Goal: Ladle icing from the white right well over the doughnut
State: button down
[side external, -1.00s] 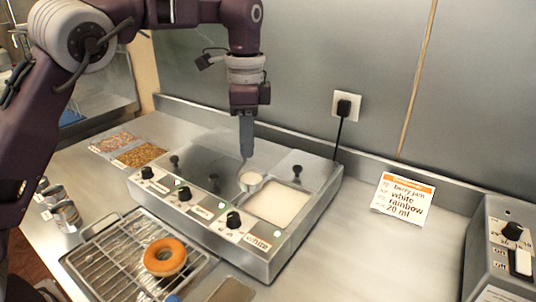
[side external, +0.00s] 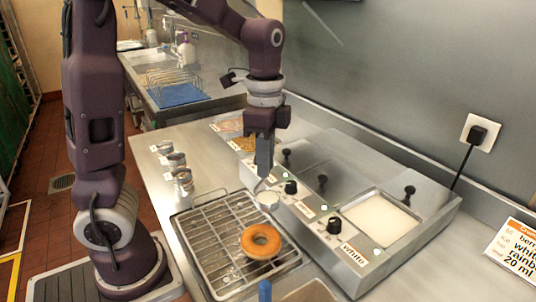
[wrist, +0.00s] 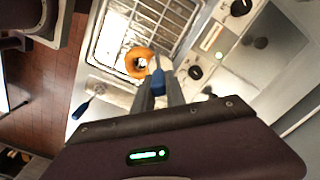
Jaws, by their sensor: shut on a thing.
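My gripper (side external: 264,172) is shut on the blue handle of a ladle, which also shows between the fingers in the wrist view (wrist: 158,82). The ladle's cup (side external: 268,200) holds something white and hangs near the front edge of the warmer, behind the doughnut and apart from it. The doughnut (side external: 261,241) is a plain orange-brown ring lying on the wire rack; it also shows in the wrist view (wrist: 137,62). The right well (side external: 382,220) is open and full of white icing, with a "white" label in front.
The warmer (side external: 330,262) has black knobs in front and lidded wells left of the white one. The wire rack (side external: 205,232) sits in a tray. A blue-handled tool (side external: 265,290) lies in front. Metal cups (side external: 183,180) stand left. An order card (side external: 518,250) stands right.

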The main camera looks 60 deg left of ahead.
jog(key=shift+f, duration=0.6)
jog(key=s+d+f+t+y, duration=0.3)
jog(key=s+d+t+y, duration=0.4)
jog(key=d+t+y, duration=0.1)
jog(key=shift+s+d+f+t+y, duration=0.2)
jog(key=shift+t+y, duration=0.5)
jog(key=shift+t, duration=0.7)
dwell(1.7)
dwell(0.6)
